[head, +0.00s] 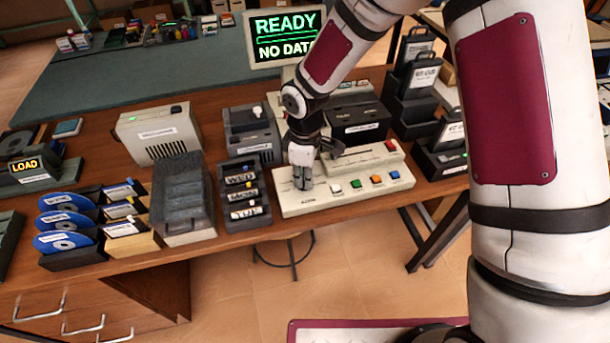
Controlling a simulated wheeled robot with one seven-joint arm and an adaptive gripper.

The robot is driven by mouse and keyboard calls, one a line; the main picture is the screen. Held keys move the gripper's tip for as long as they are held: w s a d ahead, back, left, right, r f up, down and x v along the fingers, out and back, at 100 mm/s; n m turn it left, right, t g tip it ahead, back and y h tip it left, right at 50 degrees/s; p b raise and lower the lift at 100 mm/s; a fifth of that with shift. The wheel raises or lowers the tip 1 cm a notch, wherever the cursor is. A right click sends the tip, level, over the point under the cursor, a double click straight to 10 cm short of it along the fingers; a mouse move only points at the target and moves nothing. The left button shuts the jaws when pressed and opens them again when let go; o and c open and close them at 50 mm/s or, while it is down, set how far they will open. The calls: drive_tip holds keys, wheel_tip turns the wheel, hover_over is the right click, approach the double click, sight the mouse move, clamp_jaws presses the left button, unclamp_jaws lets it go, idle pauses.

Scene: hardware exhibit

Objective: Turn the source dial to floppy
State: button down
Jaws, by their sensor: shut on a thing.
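A cream control panel (345,204) lies near the front edge of the wooden desk.
Blue discs (65,222) and small cartridges stand in racks at the left. A dark rack (244,200) with "WED", "MON" and "TUE" labels is just left of the panel. Black drive boxes (357,126) stand close behind my gripper. A "LOAD" display (25,165) is at far left.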

drive_tip(key=c, duration=1.6)
unclamp_jaws()
drive_tip(key=shift+r, duration=0.1)
wheel_tip(320, 180, up, 12)
